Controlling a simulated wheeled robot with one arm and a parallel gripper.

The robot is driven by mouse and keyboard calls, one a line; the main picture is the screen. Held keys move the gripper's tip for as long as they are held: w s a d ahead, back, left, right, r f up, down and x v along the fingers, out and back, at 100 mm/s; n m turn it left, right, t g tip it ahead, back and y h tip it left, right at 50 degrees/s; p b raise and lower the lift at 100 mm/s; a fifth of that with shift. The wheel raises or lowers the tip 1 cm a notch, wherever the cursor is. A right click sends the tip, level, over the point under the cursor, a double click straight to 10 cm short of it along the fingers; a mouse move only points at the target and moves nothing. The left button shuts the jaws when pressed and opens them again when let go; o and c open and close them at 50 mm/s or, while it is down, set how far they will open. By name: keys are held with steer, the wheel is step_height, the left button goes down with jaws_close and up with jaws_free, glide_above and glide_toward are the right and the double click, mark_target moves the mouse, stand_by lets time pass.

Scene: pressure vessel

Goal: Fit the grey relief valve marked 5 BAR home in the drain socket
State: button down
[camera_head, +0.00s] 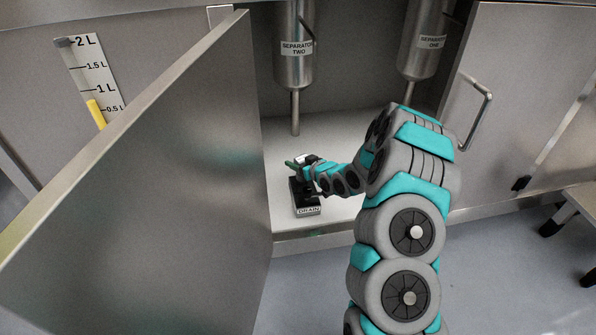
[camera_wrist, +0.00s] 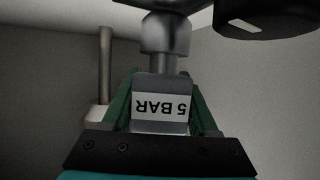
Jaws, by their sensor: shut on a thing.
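The grey relief valve (camera_wrist: 160,88) shows in the wrist view with its 5 BAR label upside down. It sits between the green fingers of my gripper (camera_wrist: 160,105), which is shut on it. In the wrist view the valve's rounded metal end (camera_wrist: 167,35) points to the top of the picture, close to a dark part there. Whether they touch I cannot tell. In the head view my gripper (camera_head: 297,163) is over the dark block labelled DRAIN (camera_head: 308,211), on the cabinet floor. The socket itself and the valve's fit are hidden in the head view.
The vessel labelled SEPARATOR TWO (camera_head: 296,65) hangs above with its pipe (camera_head: 295,112) behind my gripper. SEPARATOR ONE (camera_head: 428,50) hangs to the right. An open cabinet door (camera_head: 150,200) stands on the left, another (camera_head: 530,110) on the right. Pale floor (camera_head: 285,135) is clear behind.

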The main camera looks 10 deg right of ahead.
steer(key=shift+f, duration=1.95)
steer(key=shift+f, duration=0.2)
steer(key=shift+c, duration=0.8)
jaws_free()
steer(key=shift+r, duration=0.1)
